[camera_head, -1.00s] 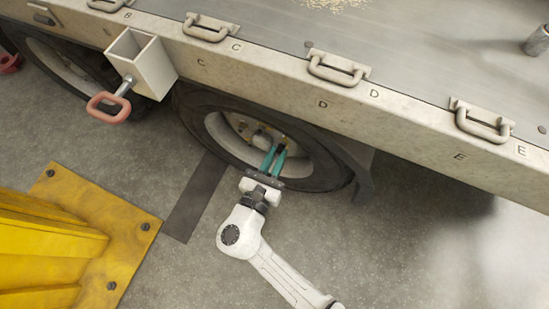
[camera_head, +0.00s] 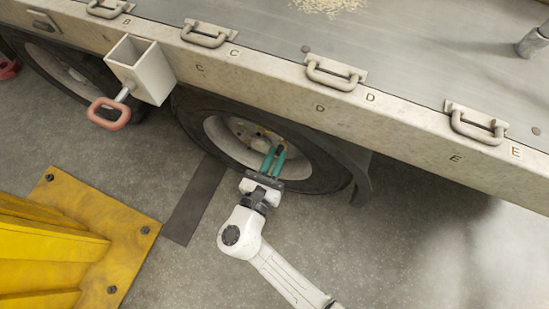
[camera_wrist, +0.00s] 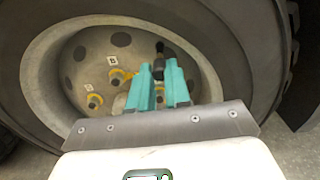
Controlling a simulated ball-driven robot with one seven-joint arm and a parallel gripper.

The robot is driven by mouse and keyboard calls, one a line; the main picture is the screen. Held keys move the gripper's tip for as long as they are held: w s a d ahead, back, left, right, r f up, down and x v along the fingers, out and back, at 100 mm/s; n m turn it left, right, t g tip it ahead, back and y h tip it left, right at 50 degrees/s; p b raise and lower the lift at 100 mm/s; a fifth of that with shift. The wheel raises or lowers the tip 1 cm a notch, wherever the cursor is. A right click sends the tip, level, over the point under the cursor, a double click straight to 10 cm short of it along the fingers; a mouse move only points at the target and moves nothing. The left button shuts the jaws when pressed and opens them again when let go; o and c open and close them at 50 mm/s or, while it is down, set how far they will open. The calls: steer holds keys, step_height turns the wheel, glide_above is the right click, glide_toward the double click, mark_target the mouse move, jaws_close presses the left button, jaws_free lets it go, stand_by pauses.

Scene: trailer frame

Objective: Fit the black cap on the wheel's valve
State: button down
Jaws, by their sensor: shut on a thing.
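My gripper (camera_head: 274,151) reaches in front of the wheel (camera_head: 236,160), its teal fingers pointing at the wheel's rim. In the wrist view, my gripper (camera_wrist: 160,72) is shut on a small black piece, which I take to be the black cap (camera_wrist: 159,49). The piece stands upright between the fingertips and sticks out beyond them. Behind it is the pale rim of the wheel (camera_wrist: 50,75), with yellow-collared nuts and dark round holes. I cannot make out the valve apart from the black piece, nor whether the two touch.
The trailer's side beam (camera_head: 330,98), with grey handles, overhangs the wheel. A square white socket with a red-handled screw (camera_head: 108,112) juts out at the left. A yellow post base (camera_head: 85,225) stands lower left. The floor right of my arm is clear.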

steer(key=shift+x, duration=1.25)
steer(key=c, duration=1)
jaws_free()
steer(key=shift+c, duration=0.4)
steer(key=shift+o, duration=1)
steer(key=shift+c, duration=0.3)
